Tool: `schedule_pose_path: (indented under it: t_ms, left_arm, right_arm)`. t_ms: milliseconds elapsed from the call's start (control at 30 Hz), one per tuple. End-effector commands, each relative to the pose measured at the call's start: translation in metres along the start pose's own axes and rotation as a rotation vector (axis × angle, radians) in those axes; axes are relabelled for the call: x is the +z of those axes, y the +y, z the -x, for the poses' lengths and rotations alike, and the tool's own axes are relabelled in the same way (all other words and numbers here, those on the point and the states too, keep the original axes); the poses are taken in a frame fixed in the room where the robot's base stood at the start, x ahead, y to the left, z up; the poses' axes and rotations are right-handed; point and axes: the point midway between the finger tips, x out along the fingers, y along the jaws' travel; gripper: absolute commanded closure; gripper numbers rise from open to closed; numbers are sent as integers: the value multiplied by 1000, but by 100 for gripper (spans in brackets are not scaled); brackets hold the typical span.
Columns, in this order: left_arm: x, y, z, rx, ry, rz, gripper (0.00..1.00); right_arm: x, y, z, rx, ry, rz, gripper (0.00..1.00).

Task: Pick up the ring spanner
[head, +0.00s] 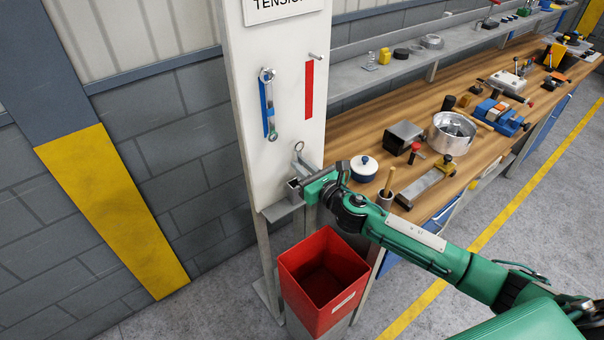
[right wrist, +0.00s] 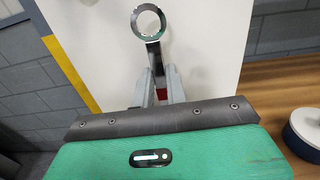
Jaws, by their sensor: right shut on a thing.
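A ring spanner (right wrist: 150,22) stands up from between the fingers of my right gripper (right wrist: 160,88) in the right wrist view. Its round, shiny ring end is at the top, and its lower part is hidden by the fingers and gripper body. In the head view its small ring (head: 299,147) shows just above my right gripper (head: 307,174), in front of the white board. The right gripper is shut on the spanner. Another spanner (head: 270,117) hangs upright on a blue strip of the board, up and to the left. My left gripper is not in view.
The white board (head: 291,40) also has a red strip (head: 309,90) with a peg (head: 316,57) above it. A grey ledge (head: 281,208) is below the gripper, and a red bin (head: 323,278) is lower. A wooden bench (head: 352,132) with a lidded pot (head: 364,167) and tools is at right.

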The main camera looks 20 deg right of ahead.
Motion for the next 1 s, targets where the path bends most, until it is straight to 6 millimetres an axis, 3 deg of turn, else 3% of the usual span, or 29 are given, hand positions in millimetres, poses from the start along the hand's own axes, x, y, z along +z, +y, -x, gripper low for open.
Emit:
schedule_pose_path:
  t_ms: [100,500,567,1000]
  left_arm:
    - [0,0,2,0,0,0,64]
    - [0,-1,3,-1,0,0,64]
    - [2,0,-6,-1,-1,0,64]
    - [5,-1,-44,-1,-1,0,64]
  right_arm:
    - [23,-1,0,1,-4,5,100]
    - [85,-1,0,0,-3,4,100]
    - [75,0,16,1,3,3,100]
    - [73,0,126,1,5,4,100]
